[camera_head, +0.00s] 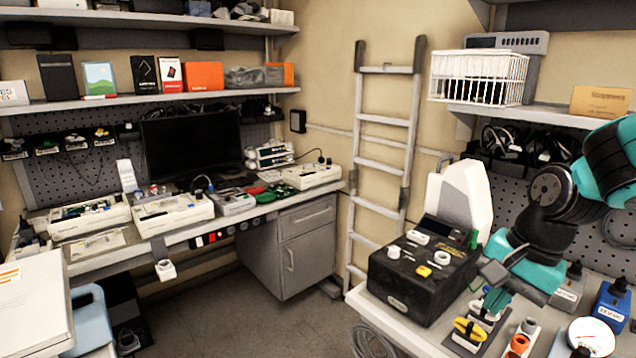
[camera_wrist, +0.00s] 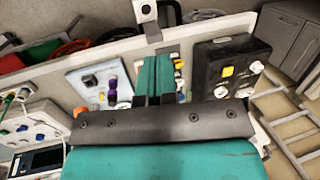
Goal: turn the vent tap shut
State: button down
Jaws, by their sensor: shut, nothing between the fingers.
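My gripper (camera_head: 496,300) is over the right-hand bench, pointing down, its teal fingers together and empty. In the wrist view the shut fingers (camera_wrist: 153,80) cover part of the small blocks behind them. A yellow tap handle (camera_head: 469,329) and an orange tap (camera_head: 519,343) stand on small blocks just in front of the gripper. A black pump box (camera_head: 410,290) to the left carries white knobs and a yellow knob (camera_head: 424,271). I cannot tell which of these is the vent tap, or whether the gripper touches any.
The right bench (camera_head: 405,330) is crowded; a round gauge (camera_head: 591,338) and a blue device (camera_head: 612,305) stand at the right. A ladder (camera_head: 385,150) leans on the wall behind. A pale panel with a purple knob (camera_wrist: 112,86) shows in the wrist view. Floor is free centrally.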

jog(key=w+d+f+m+h+p, duration=0.1)
jog(key=w+d+f+m, duration=0.25)
jog(key=d+m, duration=0.45)
jog(key=w+d+f+m+h+p, duration=0.1)
jog(key=w+d+f+m, duration=0.1)
jog(key=d+f+m, duration=0.55)
jog(key=s+d+f+m+g, duration=0.1)
jog(key=d+f+m, duration=0.2)
jog(key=d+m, duration=0.3)
jog(key=s+d+f+m, duration=0.1)
jog(key=d+f+m, duration=0.2)
jog(key=d, duration=0.5)
jog(key=shift+h, duration=0.3)
notch_tip(320, 180, down, 7)
jog(key=b, duration=0.4)
jog(key=shift+s+d+b, duration=0.15)
jog(key=shift+b, duration=0.2)
jog(key=shift+r, duration=0.1)
jog(key=shift+s+d, duration=0.4)
jog(key=shift+s, duration=0.2)
jog(key=shift+d, duration=0.2)
